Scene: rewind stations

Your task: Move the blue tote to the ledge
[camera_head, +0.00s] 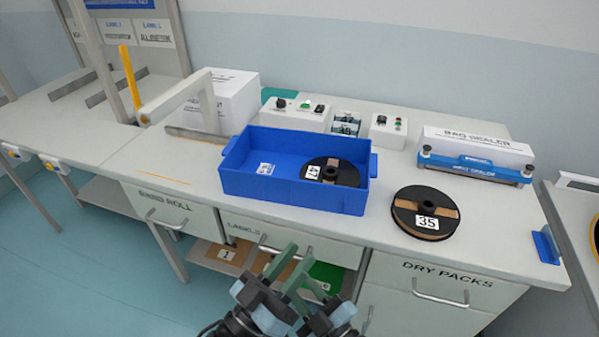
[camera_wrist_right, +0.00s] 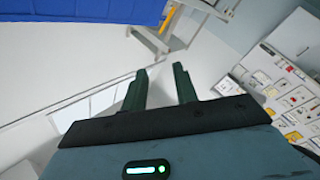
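The blue tote (camera_head: 290,193) stands upright on the white bench, with its open top facing up. A black reel marked 47 (camera_head: 333,171) lies inside it toward the right. My left gripper (camera_head: 304,253) is in front of the bench below the tote, empty, with its green fingers apart. My right gripper (camera_wrist_right: 160,75) shows in the right wrist view with its two green fingers apart and nothing between them. A blue surface (camera_wrist_right: 80,8) fills the top left of that view; I cannot tell if it is the tote. I cannot tell which surface is the ledge.
A reel marked 35 (camera_head: 426,212) lies right of the tote. Behind are a white box (camera_head: 232,100), control boxes (camera_head: 295,113) and a bag sealer (camera_head: 475,160). A grey arm (camera_head: 178,95) stands left of the tote. The left bench surface (camera_head: 60,125) is mostly clear.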

